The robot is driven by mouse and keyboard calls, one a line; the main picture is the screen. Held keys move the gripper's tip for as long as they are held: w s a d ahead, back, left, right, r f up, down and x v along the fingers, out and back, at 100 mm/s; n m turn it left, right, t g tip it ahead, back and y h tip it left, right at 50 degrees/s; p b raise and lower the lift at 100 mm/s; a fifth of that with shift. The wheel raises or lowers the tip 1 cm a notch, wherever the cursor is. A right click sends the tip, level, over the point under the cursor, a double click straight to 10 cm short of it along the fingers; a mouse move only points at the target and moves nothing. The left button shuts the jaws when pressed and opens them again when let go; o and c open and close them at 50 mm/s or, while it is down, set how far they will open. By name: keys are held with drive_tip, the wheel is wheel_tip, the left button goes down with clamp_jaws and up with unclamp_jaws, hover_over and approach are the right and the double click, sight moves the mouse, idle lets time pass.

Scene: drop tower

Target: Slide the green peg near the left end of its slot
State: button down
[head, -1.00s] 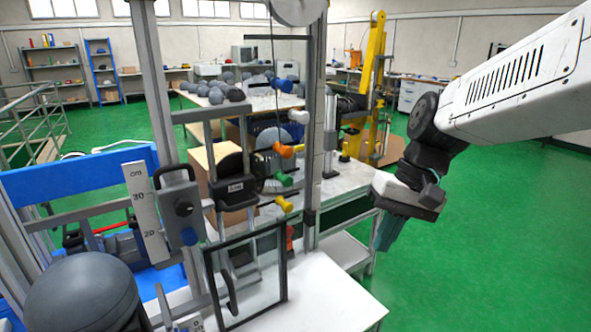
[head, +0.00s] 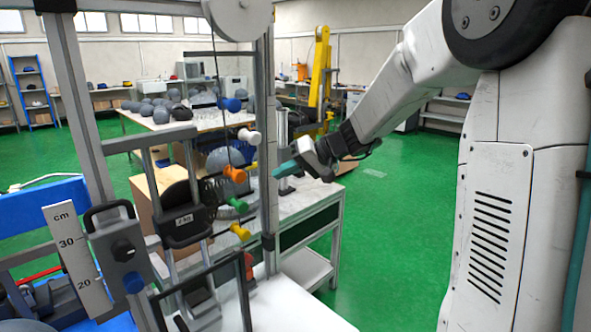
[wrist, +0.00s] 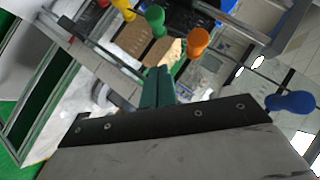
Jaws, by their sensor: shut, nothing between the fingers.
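The green peg (head: 238,205) sticks out to the right from the drop tower, between the orange peg (head: 235,174) above and the yellow peg (head: 240,231) below. In the wrist view the green peg (wrist: 155,17) is at the top, between the yellow peg (wrist: 123,8) and the orange peg (wrist: 198,40). My gripper (head: 277,171), with teal fingers, is to the right of the pegs, apart from the green one. The wrist view shows its fingers (wrist: 158,80) together and empty, pointing towards the pegs. The green peg's slot is not clear.
A white peg (head: 249,136) and a blue peg (head: 232,104) are higher up; the blue one (wrist: 290,102) is at the right in the wrist view. A metal upright (head: 268,150) stands between the pegs and my gripper in the head view. A dark-framed clear panel (head: 212,290) is below.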

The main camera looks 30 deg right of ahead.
sight(238, 205)
drive_tip(key=w+a+f, duration=0.2)
drive_tip(key=a+f, duration=0.3)
drive_tip(key=a, duration=0.1)
drive_tip(key=shift+a+f, duration=0.35)
drive_tip(key=shift+a, duration=0.05)
